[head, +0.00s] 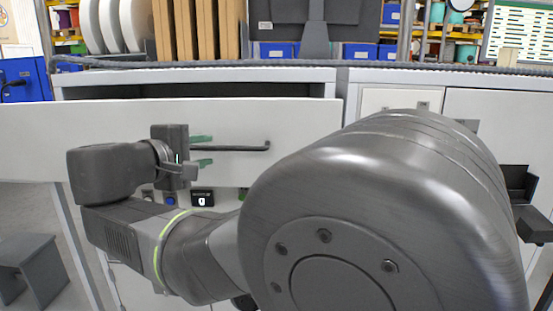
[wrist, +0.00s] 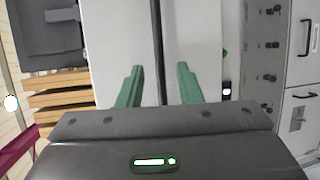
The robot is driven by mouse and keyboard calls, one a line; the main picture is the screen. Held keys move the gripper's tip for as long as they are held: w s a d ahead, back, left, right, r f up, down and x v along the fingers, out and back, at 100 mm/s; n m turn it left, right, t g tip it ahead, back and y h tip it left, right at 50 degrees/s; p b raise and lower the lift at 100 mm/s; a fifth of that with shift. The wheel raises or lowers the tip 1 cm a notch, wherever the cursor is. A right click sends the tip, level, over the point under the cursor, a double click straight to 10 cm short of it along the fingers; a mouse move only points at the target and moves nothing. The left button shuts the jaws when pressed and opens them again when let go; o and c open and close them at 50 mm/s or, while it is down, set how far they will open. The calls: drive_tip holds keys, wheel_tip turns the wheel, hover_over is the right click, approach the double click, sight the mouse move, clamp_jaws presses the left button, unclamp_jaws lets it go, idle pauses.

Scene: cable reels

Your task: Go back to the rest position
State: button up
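My gripper (head: 203,151) is at the left of the head view, in front of a wide white drawer front (head: 60,130). Its two green fingers are spread apart, and they also show apart in the wrist view (wrist: 158,85). The drawer's dark bar handle (head: 235,148) runs sideways at the height of the gap between the fingers. I cannot tell whether the handle's left end lies between the fingertips. Nothing is seen gripped. My arm is stretched forward and hides much of the cabinet's lower right.
The drawer stands out from the cabinet (head: 190,76), with a dark opening behind its top edge. A monitor (head: 305,15) and upright brown boards (head: 195,30) stand on top. A dark grey stool (head: 30,262) is at lower left. Open dark bins (head: 518,182) are at right.

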drive_tip(key=v, duration=0.9)
drive_tip(key=x, duration=1.3)
drive_tip(key=shift+w+d, duration=0.15)
drive_tip(key=shift+w, duration=0.15)
drive_tip(key=shift+s+p, duration=0.3)
drive_tip(key=shift+p, duration=0.2)
approach(214, 148)
drive_tip(key=shift+s+d, duration=0.15)
drive_tip(key=shift+s, duration=1.2)
drive_tip(key=shift+d+f, duration=0.1)
